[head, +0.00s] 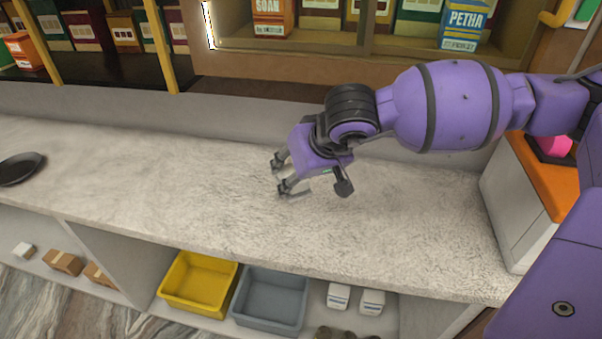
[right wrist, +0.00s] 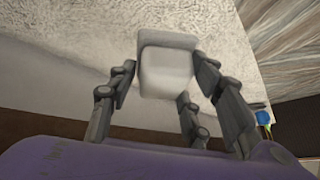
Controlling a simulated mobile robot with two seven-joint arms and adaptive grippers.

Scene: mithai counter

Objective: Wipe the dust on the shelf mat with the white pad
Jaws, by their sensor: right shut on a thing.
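My right gripper (head: 283,181) is above the pale speckled counter, near its middle, with its fingers pointing left in the head view. In the right wrist view, the white pad (right wrist: 167,68), a rounded block, sits between the fingers of the right gripper (right wrist: 165,82), which is shut on it. The pad is hard to make out in the head view. I cannot tell from these views whether it touches the counter. I cannot make out a shelf mat or dust in either view. My left gripper is not in view.
The counter (head: 130,170) is mostly clear, with a black dish (head: 20,168) at far left. An orange-topped case (head: 540,175) stands at right. Below are a yellow bin (head: 190,302), a grey bin (head: 268,318) and small white boxes (head: 338,298). A cabinet (head: 300,58) stands behind.

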